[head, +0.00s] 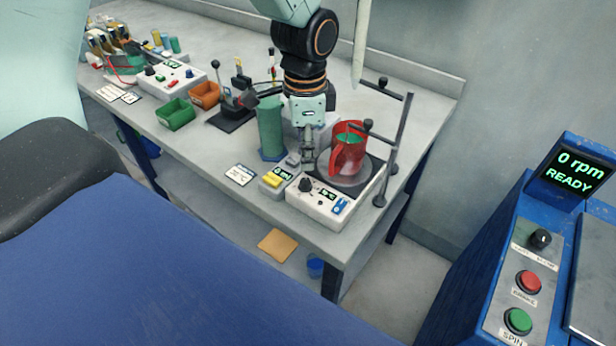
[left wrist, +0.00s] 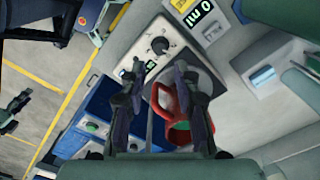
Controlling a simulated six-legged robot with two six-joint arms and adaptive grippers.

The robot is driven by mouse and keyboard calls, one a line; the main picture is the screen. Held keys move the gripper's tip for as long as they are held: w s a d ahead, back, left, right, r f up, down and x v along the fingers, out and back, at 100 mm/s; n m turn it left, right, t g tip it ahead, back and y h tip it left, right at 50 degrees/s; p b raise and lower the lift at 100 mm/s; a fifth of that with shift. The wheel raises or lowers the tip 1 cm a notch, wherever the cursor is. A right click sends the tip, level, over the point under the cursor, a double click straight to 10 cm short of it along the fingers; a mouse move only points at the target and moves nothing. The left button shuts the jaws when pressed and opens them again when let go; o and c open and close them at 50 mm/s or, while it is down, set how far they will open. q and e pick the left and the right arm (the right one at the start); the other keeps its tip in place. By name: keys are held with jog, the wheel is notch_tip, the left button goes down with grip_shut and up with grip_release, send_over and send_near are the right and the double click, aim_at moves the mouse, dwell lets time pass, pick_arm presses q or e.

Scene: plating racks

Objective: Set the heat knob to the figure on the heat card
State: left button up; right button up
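The heat knob (head: 305,185) is a black knob on the white front panel of the hotplate (head: 318,207). The knob also shows in the left wrist view (left wrist: 160,45), beyond my fingertips, with a small display beside it. A white card (head: 240,174) lies on the table left of the hotplate; its print is too small to read. My left gripper (head: 308,158) hangs above and behind the knob, beside the red mug (head: 345,158). In the left wrist view its fingers (left wrist: 158,70) are apart with nothing gripped. A dark shape (left wrist: 15,108) at that view's left may be my right gripper.
The red mug stands on the hotplate's round plate, with a stand (head: 398,150) to its right. A yellow-topped meter (head: 274,180) and a green cylinder (head: 270,130) stand to the left. A blue machine (head: 562,170) reading 0 rpm READY is at far right.

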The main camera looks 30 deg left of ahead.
aim_at(306, 181)
pick_arm(q)
notch_tip(306, 181, down, 7)
jog(key=shift+a+f+b, duration=0.1)
jog(key=shift+f+b, duration=0.1)
jog(key=shift+b, duration=0.15)
jog(key=shift+s+d+r, duration=0.1)
jog(key=shift+d, duration=0.1)
jog(key=shift+a, duration=0.1)
jog(key=c, duration=0.4)
grip_shut()
